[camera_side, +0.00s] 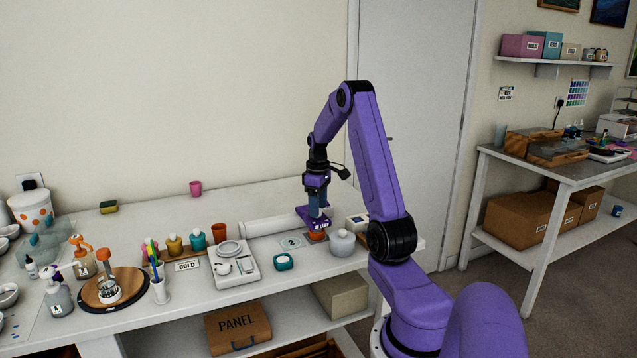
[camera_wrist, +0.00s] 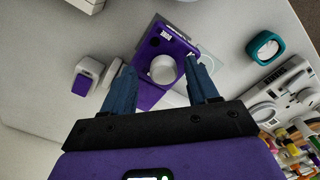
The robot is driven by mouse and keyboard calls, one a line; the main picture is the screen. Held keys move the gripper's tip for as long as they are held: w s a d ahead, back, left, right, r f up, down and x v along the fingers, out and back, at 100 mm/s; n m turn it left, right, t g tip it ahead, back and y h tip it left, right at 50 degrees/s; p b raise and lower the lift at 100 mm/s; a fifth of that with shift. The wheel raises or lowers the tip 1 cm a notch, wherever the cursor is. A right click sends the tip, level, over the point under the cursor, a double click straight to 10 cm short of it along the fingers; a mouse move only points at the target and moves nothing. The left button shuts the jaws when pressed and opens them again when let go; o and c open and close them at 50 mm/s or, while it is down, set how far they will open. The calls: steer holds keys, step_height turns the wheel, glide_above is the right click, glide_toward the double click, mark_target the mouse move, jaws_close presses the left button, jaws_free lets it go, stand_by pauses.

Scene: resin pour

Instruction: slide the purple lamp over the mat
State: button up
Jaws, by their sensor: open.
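The purple lamp (camera_side: 303,213) stands on the white bench, right of the flat mat marked 2 (camera_side: 291,243). In the wrist view the lamp (camera_wrist: 150,50) has a pale round part facing up. The pale mat (camera_wrist: 211,52) shows beside it, on the side toward the teal tub. My gripper (camera_side: 318,212) is low over the lamp, pointing down. In the wrist view my gripper (camera_wrist: 162,72) is open, with one blue finger on each side of the lamp's pale round part. I cannot tell whether the fingers touch it.
A teal tub (camera_side: 284,262) sits in front of the mat, and also shows in the wrist view (camera_wrist: 265,48).

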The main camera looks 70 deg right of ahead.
step_height(320, 180, up, 17)
steer(key=shift+f, duration=0.15)
stand_by(0.6)
steer(key=w+a+f+n, duration=0.2)
steer(key=w+a+n, duration=0.1)
steer(key=a, duration=1.2)
steer(key=w+a+f+n, duration=0.1)
steer(key=w+a+n, duration=0.15)
steer(key=a, duration=1.25)
steer(key=s+a+f+n, duration=0.3)
steer(key=s+a+n, duration=0.1)
steer(key=s+a, duration=0.75)
steer(key=s+a+f+n, duration=0.1)
steer(key=s+a+f, duration=0.1)
steer(key=s, duration=0.4)
steer(key=s+a+f+n, duration=0.2)
steer(key=s, duration=0.4)
steer(key=shift+a, duration=0.15)
